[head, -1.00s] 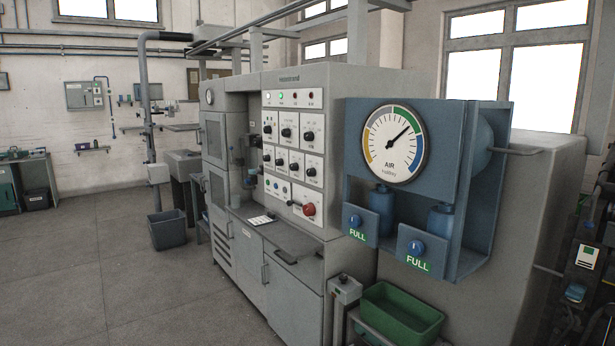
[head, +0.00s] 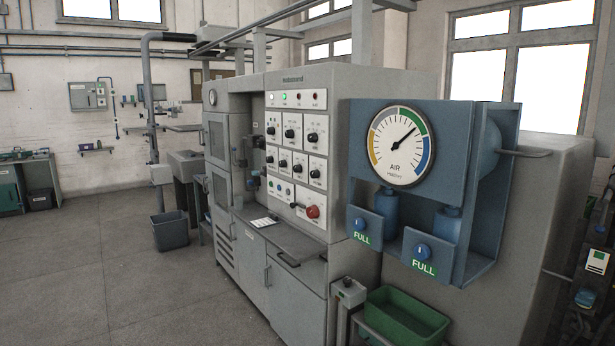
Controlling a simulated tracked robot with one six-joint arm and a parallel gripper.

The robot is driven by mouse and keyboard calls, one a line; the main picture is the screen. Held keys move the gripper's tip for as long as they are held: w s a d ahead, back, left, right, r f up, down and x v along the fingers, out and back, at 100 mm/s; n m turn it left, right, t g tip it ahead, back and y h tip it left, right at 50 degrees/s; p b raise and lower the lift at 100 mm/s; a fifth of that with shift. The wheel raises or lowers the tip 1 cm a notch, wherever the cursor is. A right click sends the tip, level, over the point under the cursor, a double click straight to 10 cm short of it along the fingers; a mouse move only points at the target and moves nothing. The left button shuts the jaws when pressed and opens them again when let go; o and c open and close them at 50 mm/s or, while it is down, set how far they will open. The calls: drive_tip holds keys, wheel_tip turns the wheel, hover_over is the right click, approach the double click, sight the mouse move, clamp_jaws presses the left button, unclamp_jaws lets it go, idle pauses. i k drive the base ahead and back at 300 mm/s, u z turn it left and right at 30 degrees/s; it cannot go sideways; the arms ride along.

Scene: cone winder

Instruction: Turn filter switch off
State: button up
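The grey machine cabinet (head: 303,79) stands in the middle of the head view. Its white control panel (head: 297,150) carries several black rotary switches in rows, such as the one at the upper right (head: 311,138). The labels are too small to read, so I cannot tell which one is the filter switch. A green lamp (head: 284,97) is lit in the row above the switches. A large red knob (head: 312,212) sits at the panel's lower right. My gripper is not in view.
A blue air unit with a round gauge (head: 401,146) and two blue-knobbed boxes marked FULL juts out at the right. A green bin (head: 405,318) stands below it. A dark bin (head: 170,231) stands at the left. The floor (head: 90,270) at the left is clear.

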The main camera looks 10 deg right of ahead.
sight(314, 174)
drive_tip(key=u, duration=0.35)
drive_tip(key=i, duration=0.55)
drive_tip(key=u, duration=0.8)
drive_tip(key=i, duration=0.7)
drive_tip(key=u, duration=0.4)
drive_tip(key=i, duration=1.5)
drive_tip(key=z, duration=0.9)
drive_tip(key=i, duration=0.95)
drive_tip(key=z, duration=0.55)
